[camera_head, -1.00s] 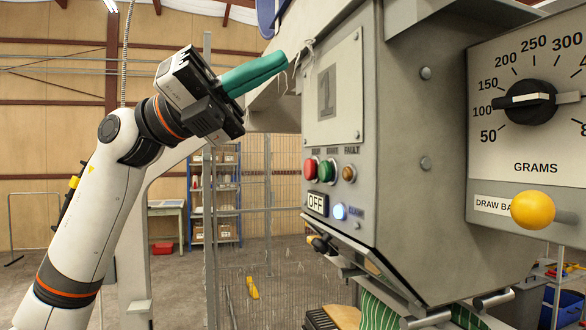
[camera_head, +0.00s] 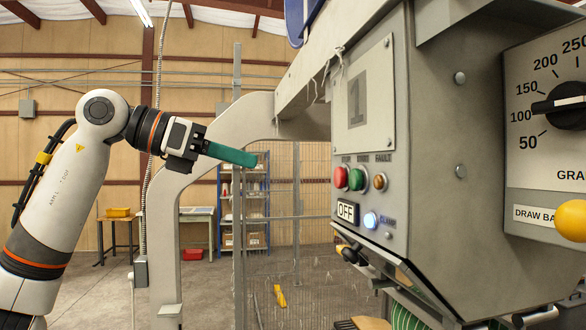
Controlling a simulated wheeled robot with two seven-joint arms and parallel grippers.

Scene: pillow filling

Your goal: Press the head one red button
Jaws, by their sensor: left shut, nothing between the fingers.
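The grey machine head carries a plate marked 1 (camera_head: 371,85). Below the plate is a red button (camera_head: 341,178), with a green button (camera_head: 356,179) and an amber fault light (camera_head: 380,182) to its right. My left gripper (camera_head: 255,159) has green fingers, is shut and empty, and points right toward the panel. It is left of the red button and slightly higher in the picture, apart from the panel. My right gripper is not in view.
A dial panel (camera_head: 550,130) with a yellow knob (camera_head: 571,220) is at the right. A wire fence and blue shelf (camera_head: 243,215) stand behind.

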